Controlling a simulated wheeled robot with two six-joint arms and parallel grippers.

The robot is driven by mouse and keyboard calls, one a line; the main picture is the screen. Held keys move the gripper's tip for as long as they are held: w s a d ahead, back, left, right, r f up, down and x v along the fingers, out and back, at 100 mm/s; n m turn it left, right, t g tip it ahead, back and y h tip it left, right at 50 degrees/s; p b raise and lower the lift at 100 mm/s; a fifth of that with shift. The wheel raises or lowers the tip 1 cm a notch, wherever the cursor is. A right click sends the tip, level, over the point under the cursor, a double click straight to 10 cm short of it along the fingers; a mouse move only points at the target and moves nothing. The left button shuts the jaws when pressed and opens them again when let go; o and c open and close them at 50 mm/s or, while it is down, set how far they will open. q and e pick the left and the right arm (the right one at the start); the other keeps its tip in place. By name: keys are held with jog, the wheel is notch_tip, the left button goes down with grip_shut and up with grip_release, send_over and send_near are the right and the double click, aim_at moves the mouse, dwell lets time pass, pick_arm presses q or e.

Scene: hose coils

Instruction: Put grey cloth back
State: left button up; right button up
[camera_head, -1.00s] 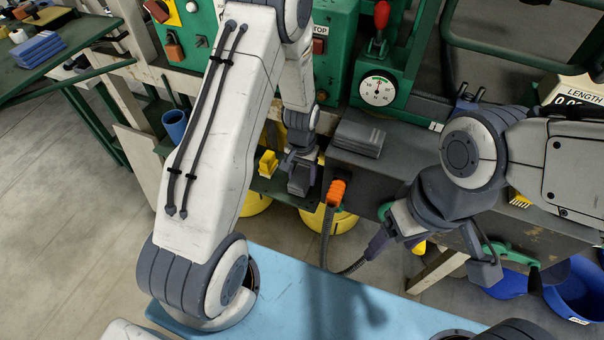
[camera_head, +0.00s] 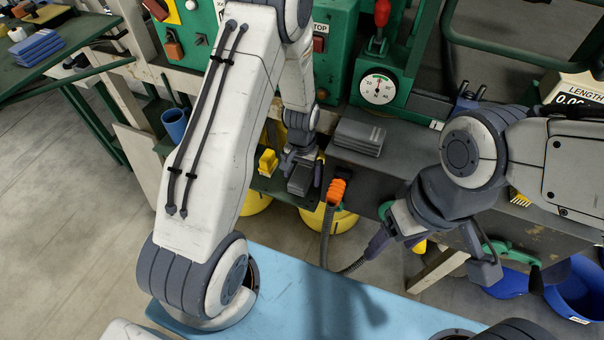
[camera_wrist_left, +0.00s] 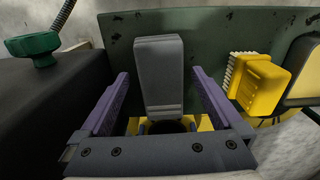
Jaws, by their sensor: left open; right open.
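A grey folded cloth (camera_head: 300,181) is at my left gripper (camera_head: 303,172) in the head view, low in front of the bench. In the left wrist view the grey cloth (camera_wrist_left: 158,78) lies between the two purple fingers of my left gripper (camera_wrist_left: 158,92). Gaps show on both sides, so the fingers are open around it. It is over a green shelf (camera_wrist_left: 215,35); I cannot tell whether it touches it. A stack of grey cloths (camera_head: 360,138) lies on the bench to the right. My right gripper (camera_head: 432,257) is open and empty in front of the bench.
An orange-ended hose (camera_head: 334,195) hangs between the grippers. A yellow brush (camera_wrist_left: 258,82) is right of the cloth in the wrist view. The dark bench (camera_head: 400,165) has a gauge (camera_head: 378,90) behind it. Blue tubs (camera_head: 575,290) stand at right, a blue cup (camera_head: 174,124) at left.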

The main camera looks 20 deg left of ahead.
pick_arm(q)
jog(key=shift+r, duration=0.1)
jog(key=shift+r+p, duration=3.25)
jog(key=shift+r, duration=0.7)
jog(key=shift+r, duration=0.55)
notch_tip(320, 180, up, 9)
jog(key=b, duration=0.2)
jog(key=shift+r, duration=0.15)
